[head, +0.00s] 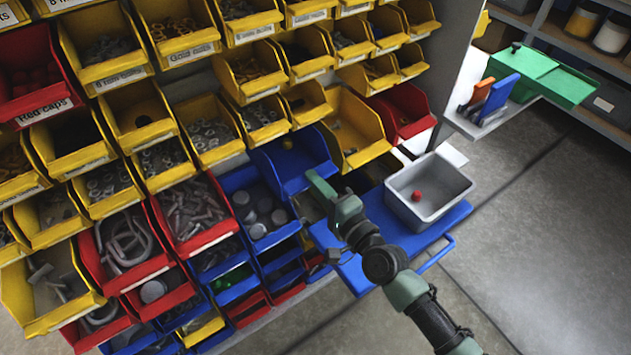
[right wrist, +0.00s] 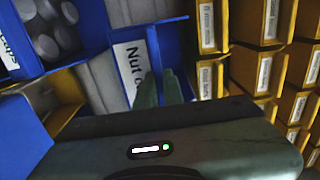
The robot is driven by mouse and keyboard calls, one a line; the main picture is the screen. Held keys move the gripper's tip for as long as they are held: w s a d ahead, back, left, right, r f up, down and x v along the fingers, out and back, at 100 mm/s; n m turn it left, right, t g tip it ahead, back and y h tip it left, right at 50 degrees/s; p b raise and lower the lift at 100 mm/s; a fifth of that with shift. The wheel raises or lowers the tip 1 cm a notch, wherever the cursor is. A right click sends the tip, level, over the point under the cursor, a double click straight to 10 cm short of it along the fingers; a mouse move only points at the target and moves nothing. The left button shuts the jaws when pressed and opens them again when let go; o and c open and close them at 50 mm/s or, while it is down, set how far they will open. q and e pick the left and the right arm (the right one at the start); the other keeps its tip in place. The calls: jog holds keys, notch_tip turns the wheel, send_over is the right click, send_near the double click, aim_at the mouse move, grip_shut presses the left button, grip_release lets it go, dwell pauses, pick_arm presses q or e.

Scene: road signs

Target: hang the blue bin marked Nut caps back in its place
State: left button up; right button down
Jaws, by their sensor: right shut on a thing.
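The blue Nut caps bin (head: 297,172) is at the right end of the lower rack in the head view, tilted in the picture, with a small yellowish item inside. Its white label, partly hidden by my fingers, reads "Nut c" in the right wrist view (right wrist: 128,68). My right gripper (head: 313,180) is shut on the bin's front wall; its fingers also show in the right wrist view (right wrist: 160,88). I cannot tell whether the bin's back is seated on the rack. My left gripper is not in view.
Yellow bins (head: 357,130) crowd above and right of it, and a blue bin of grey caps (head: 255,210) is at its left. A grey tub (head: 430,188) with a red ball stands on a blue cart (head: 420,238). Open floor lies right.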

jog(key=shift+f+b, duration=0.7)
jog(key=shift+d+f, duration=0.15)
jog(key=shift+f, duration=0.05)
jog(key=c, duration=1.5)
grip_release()
jog(key=shift+o, duration=0.2)
jog(key=shift+f, duration=0.1)
